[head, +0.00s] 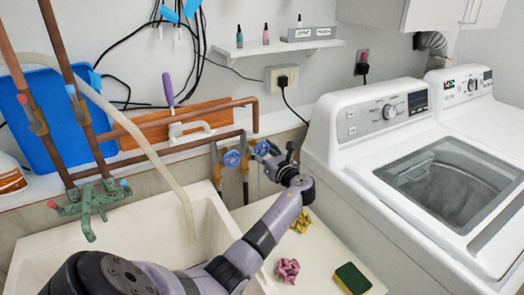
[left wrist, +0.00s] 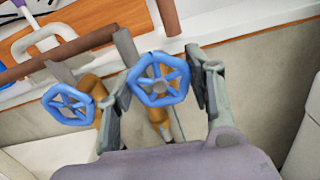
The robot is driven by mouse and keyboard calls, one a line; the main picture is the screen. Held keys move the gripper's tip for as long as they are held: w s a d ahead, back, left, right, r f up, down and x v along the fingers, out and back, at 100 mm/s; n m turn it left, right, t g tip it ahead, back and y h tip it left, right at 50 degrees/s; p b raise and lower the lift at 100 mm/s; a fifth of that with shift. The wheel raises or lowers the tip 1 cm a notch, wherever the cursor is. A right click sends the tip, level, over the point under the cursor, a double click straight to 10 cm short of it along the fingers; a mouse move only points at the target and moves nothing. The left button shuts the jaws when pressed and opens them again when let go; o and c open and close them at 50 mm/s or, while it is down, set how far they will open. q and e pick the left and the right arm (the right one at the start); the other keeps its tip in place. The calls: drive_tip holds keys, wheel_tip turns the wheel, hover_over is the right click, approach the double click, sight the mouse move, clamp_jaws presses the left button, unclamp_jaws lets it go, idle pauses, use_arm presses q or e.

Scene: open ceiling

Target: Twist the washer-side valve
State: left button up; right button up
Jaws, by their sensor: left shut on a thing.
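Two blue round valve handles sit on brass fittings at the wall pipes, between the sink and the washer. The washer-side valve (head: 262,148) is the right one; it also shows in the left wrist view (left wrist: 159,80), with its spokes facing the camera. The other valve (head: 232,158) is just left of it and shows free in the left wrist view (left wrist: 68,104). My left gripper (head: 270,153) is at the washer-side valve. My right gripper is not in view.
The white washer (head: 370,120) stands close on the right of my left arm. The sink (head: 140,245) lies at left, below a green faucet (head: 88,200). Pink cloth (head: 288,270), yellow cloth (head: 302,221) and a sponge (head: 352,278) lie on the ledge.

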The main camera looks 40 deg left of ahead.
use_arm(q)
drive_tip(key=o, duration=1.2)
drive_tip(key=v, duration=1.2)
